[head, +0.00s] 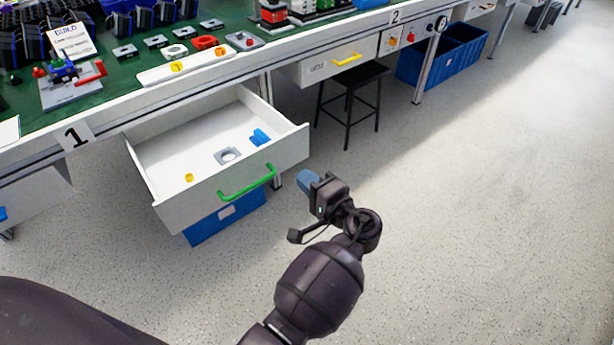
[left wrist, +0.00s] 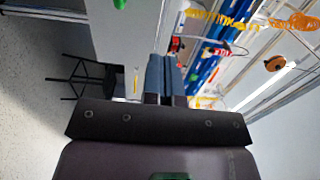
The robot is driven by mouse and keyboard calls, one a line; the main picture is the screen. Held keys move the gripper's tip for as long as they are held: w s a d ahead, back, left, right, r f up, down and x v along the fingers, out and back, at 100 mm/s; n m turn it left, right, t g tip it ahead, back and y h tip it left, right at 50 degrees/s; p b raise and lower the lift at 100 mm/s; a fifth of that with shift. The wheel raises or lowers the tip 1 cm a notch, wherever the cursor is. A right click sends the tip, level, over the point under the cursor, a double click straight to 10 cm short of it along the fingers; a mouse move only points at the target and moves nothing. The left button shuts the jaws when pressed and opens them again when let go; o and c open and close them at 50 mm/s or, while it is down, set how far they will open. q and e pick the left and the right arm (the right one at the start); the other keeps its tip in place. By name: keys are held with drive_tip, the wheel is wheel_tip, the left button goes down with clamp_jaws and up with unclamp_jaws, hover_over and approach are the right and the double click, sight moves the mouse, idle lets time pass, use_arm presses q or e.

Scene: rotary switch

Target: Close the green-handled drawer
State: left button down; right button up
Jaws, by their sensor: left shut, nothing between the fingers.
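The white drawer (head: 188,212) with the green handle (head: 248,184) stands pulled out under the workbench in the head view. Inside lie a blue part (head: 260,137), a grey square part (head: 228,155) and a small yellow part (head: 189,178). My left gripper (head: 305,180) is shut and empty, with its blue fingers just right of the drawer front, apart from the handle in the picture. The shut fingers also show in the left wrist view (left wrist: 166,76). A small green piece shows at that view's top edge; I cannot tell what it is. My right gripper is not in view.
A blue bin (head: 225,217) stands beneath the drawer. The workbench (head: 120,80) above carries many parts. A black stool (head: 350,98) stands behind, by a closed drawer with a yellow handle (head: 347,60). The floor at right is clear.

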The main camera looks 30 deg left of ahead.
sight(269, 146)
use_arm(q)
drive_tip(key=b+x, duration=0.1)
drive_tip(key=x, duration=0.9)
drive_tip(key=shift+w+a+f, duration=0.1)
drive_tip(key=shift+w+a, duration=0.05)
drive_tip(key=shift+a, duration=0.15)
drive_tip(key=shift+w+a, duration=0.2)
drive_tip(key=shift+a, duration=0.2)
